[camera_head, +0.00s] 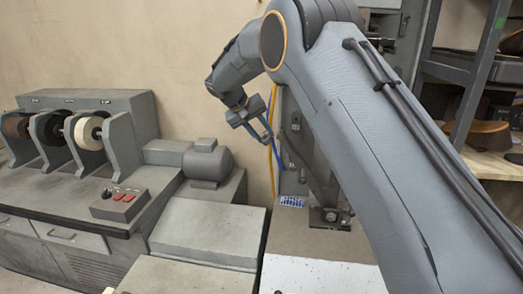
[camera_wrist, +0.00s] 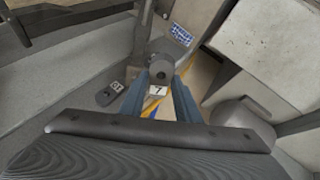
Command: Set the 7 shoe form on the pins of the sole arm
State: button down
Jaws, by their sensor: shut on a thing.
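My gripper (camera_wrist: 160,98) is shut, its two blue-grey fingers on either side of a small piece with a white tag reading 7, the 7 shoe form (camera_wrist: 157,90). Most of the form is hidden by my gripper. In the head view my gripper (camera_head: 258,130) hangs in front of the stitching machine (camera_head: 318,165); the form cannot be made out there. A grey rounded part (camera_wrist: 160,66) shows just beyond the tag in the wrist view; I cannot tell whether it belongs to the sole arm. No pins can be made out.
A dark piece tagged 10 (camera_wrist: 108,94) lies on a grey surface left of the fingers. A yellow hose (camera_head: 274,160) runs behind my gripper. A bench with polishing wheels (camera_head: 87,131) stands left, a motor (camera_head: 207,161) beside it. Shelving (camera_head: 462,72) stands right.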

jog(key=shift+w+d+r+m+g+h, duration=0.3)
jog(key=shift+w+d+r+m+h, duration=0.15)
jog(key=shift+w+d+r, duration=0.35)
jog(key=shift+w+d+r+m+g+h, duration=0.35)
jog(key=shift+w+d+r+m, duration=0.2)
jog(key=shift+w+r, duration=0.4)
jog(key=shift+s+d+f+b, duration=0.15)
jog(key=shift+d+f+b, duration=0.45)
jog(key=shift+f, duration=0.25)
dwell(2.1)
jog(key=c, duration=1.3)
grip_release()
jog(key=shift+o, duration=0.2)
